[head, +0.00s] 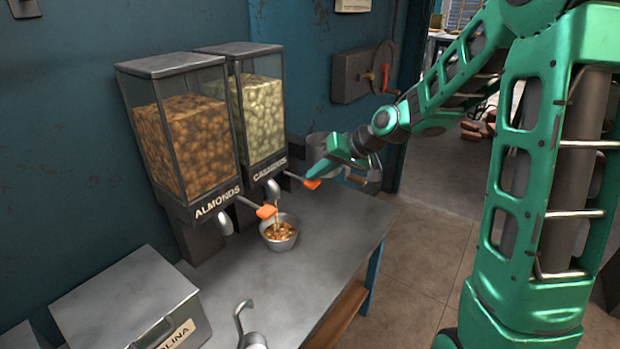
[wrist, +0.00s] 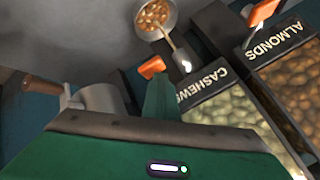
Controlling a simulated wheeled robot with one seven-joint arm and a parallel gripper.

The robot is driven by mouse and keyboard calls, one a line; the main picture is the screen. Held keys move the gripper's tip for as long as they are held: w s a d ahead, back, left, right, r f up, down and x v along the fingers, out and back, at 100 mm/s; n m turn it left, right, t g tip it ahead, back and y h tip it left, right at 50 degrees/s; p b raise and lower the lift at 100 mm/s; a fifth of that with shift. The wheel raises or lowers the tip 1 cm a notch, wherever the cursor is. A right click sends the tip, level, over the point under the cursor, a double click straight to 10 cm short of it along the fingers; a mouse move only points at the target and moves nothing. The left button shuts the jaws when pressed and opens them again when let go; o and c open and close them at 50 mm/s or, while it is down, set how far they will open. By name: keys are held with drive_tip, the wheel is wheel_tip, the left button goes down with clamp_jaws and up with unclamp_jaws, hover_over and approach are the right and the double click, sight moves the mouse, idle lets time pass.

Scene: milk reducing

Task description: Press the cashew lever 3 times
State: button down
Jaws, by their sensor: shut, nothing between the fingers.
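The cashew dispenser (head: 262,113) stands on the right of the pair, filled with pale nuts; it also shows in the wrist view (wrist: 222,115). Its orange-tipped lever (head: 312,184) is right under the fingertips of my gripper (head: 318,174). In the wrist view the lever's orange tip (wrist: 151,67) sits just beyond the green fingers (wrist: 158,95). My gripper is shut and empty; whether it touches the lever is unclear. A thin brownish stream (wrist: 173,42) runs from the cashew spout (head: 272,189) into a metal bowl (head: 293,241) holding brown nuts.
The almond dispenser (head: 188,140) stands to the left, its orange lever (head: 266,211) close to the bowl. A metal pot (wrist: 97,98) is behind my gripper. A labelled box (head: 125,300) and a hooked utensil (head: 243,318) are at the front. The table's right side (head: 350,235) is clear.

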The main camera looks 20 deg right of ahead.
drive_tip(key=shift+f, duration=0.15)
idle(0.4)
drive_tip(key=shift+r, duration=1.7)
drive_tip(key=shift+r, duration=2.5)
wheel_tip(320, 180, up, 4)
drive_tip(key=shift+f, duration=0.15)
idle(0.4)
drive_tip(key=shift+f, duration=0.1)
